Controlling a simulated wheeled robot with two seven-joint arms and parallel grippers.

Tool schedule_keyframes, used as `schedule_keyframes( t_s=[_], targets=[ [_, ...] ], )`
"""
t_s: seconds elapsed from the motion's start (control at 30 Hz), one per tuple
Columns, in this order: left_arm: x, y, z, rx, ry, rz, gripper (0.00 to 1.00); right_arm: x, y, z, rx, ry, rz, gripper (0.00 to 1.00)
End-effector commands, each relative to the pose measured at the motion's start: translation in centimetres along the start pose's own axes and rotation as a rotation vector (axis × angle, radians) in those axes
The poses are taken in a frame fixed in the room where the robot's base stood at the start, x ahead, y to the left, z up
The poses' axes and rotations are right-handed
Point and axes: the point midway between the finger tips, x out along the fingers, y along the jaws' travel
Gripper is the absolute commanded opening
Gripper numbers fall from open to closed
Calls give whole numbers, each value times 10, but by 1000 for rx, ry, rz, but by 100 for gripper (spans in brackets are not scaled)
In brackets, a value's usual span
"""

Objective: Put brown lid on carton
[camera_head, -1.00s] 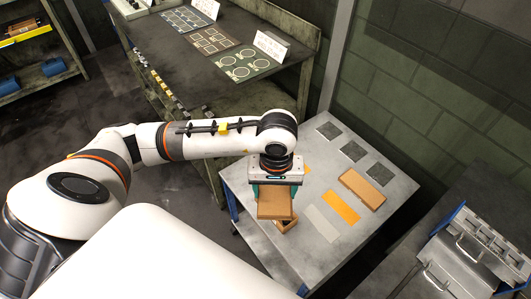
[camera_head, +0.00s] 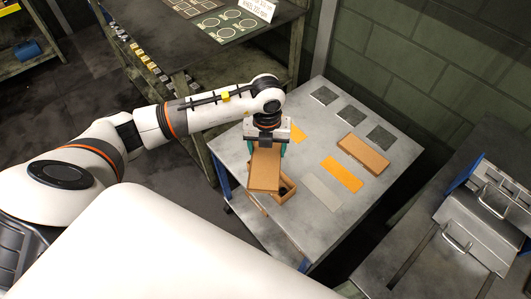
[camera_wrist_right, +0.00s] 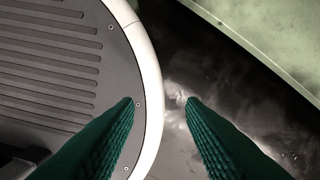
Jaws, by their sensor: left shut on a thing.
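The brown lid (camera_head: 265,170) is held in my left gripper (camera_head: 267,146) above the grey table. The gripper is shut on it at its far end. The open brown carton (camera_head: 286,188) stands on the table just below and right of the lid. The lid hides part of it, and something dark shows inside. I cannot tell the height of the lid above the carton. My right gripper (camera_wrist_right: 158,100) shows in the right wrist view with its green fingers apart and nothing between them.
On the grey table (camera_head: 270,227) lie a closed brown box (camera_head: 363,154), an orange patch (camera_head: 342,174), a grey patch (camera_head: 321,190) and several dark squares (camera_head: 352,117). A metal bench (camera_head: 420,255) with handles stands right. A dark workbench (camera_head: 205,50) stands behind.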

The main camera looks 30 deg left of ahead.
Motion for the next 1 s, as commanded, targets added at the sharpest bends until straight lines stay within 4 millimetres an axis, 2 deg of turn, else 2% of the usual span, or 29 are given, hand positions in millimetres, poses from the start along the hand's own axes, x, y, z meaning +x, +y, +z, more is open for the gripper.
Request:
schedule_keyframes(
  t_s=[0.03,0.2,0.4,0.67,1.0],
  targets=[
    [12,-1,-4,-130,0,0,48,10,1,0,0,-1,1,36],
    [29,-4,-15,-523,1,-1,48,21,6,0,1,-3,7,36],
    [38,-6,-21,-759,2,-2,48,26,10,2,3,-7,12,36],
    [50,-6,-22,-795,1,-2,48,36,9,2,2,-7,10,36],
    [82,-6,-22,-794,1,-2,48,63,4,-2,0,-6,4,36]
  ],
)
